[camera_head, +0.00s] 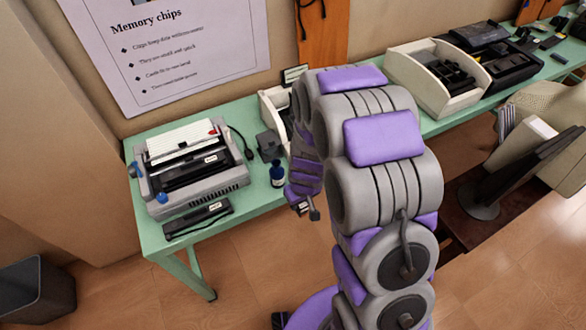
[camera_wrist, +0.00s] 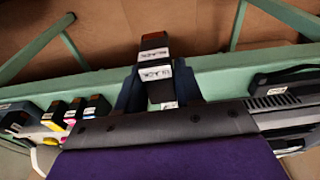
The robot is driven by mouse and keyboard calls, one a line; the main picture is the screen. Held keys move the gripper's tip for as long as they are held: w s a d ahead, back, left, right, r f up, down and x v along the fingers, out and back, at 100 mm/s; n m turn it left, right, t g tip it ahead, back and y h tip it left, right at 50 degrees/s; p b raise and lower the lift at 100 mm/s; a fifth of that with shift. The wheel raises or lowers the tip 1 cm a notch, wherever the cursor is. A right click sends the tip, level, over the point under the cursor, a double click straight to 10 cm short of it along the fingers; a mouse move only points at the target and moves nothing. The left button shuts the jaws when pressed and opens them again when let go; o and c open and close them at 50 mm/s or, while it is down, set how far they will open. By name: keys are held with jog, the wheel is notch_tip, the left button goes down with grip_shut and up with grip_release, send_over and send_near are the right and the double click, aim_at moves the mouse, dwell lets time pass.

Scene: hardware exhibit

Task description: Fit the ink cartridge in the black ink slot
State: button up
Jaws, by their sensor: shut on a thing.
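A black ink cartridge (camera_wrist: 154,58) with white labels is pinched between the two dark fingers of my gripper (camera_wrist: 158,90) in the wrist view. It sticks out past the fingertips, with the green table edge and the floor behind it. In the head view my gripper (camera_head: 303,206) is at the table's front edge, and the cartridge is too small there to make out clearly. A row of dark cartridges (camera_wrist: 74,110) with yellow, magenta and other labels sits at the left of the wrist view, apart from my gripper. I cannot make out the black ink slot; my arm covers much of the white casing (camera_head: 268,106).
A grey printer (camera_head: 200,186) stands on the green table (camera_head: 160,238) at left, with a long black cartridge (camera_head: 198,218) before it. A small blue bottle (camera_head: 277,174) stands near my gripper. An open cream casing (camera_head: 403,62) stands farther right.

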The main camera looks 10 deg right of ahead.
jog(key=shift+s, duration=0.2)
jog(key=w+d+r+m, duration=0.4)
jog(key=w+r, duration=0.5)
jog(key=r, duration=0.5)
jog(key=shift+w+r+h, duration=0.2)
jog(key=shift+r+h, duration=0.1)
jog(key=shift+r, duration=0.1)
